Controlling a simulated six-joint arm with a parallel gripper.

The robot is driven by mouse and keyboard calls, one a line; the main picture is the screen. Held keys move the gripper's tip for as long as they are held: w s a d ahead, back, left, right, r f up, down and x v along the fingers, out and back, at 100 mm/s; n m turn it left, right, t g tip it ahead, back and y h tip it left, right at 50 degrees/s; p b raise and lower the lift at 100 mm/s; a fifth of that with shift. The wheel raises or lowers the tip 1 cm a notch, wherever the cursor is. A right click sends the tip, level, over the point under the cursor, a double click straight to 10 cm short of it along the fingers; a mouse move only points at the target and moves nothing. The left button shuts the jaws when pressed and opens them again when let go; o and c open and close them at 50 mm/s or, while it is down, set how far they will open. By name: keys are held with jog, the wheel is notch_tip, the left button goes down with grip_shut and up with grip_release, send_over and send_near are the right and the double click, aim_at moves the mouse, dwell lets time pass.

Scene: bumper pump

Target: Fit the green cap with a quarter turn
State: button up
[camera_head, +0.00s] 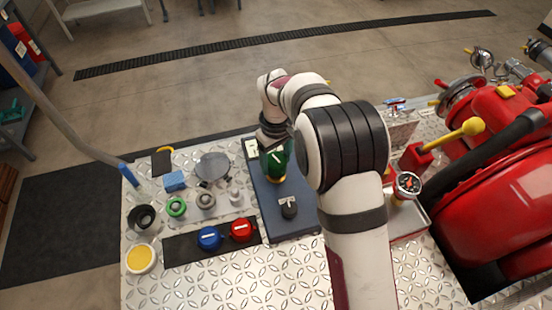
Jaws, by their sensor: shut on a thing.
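The green cap (277,161) is below my gripper (272,143), above the dark blue-grey plate (270,205). My gripper points down from my arm and is shut on the green cap; the fingers are small and partly hidden. A brass-coloured piece (278,180) shows just under the cap. I cannot tell how far the cap is seated on it. A pale mark shows on the cap's side.
A blue cap (210,238) and a red cap (241,230) sit on a black strip left of the plate. A black fitting with a grey handle (288,207) stands on the plate's near part. Several rings and small parts lie left. Red pump machinery (500,190) and a gauge (408,183) crowd the right.

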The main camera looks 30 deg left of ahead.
jog(key=m, duration=0.3)
jog(key=shift+m, duration=0.4)
jog(key=o, duration=1.6)
jog(key=shift+c, duration=0.2)
jog(key=shift+r, duration=3.5)
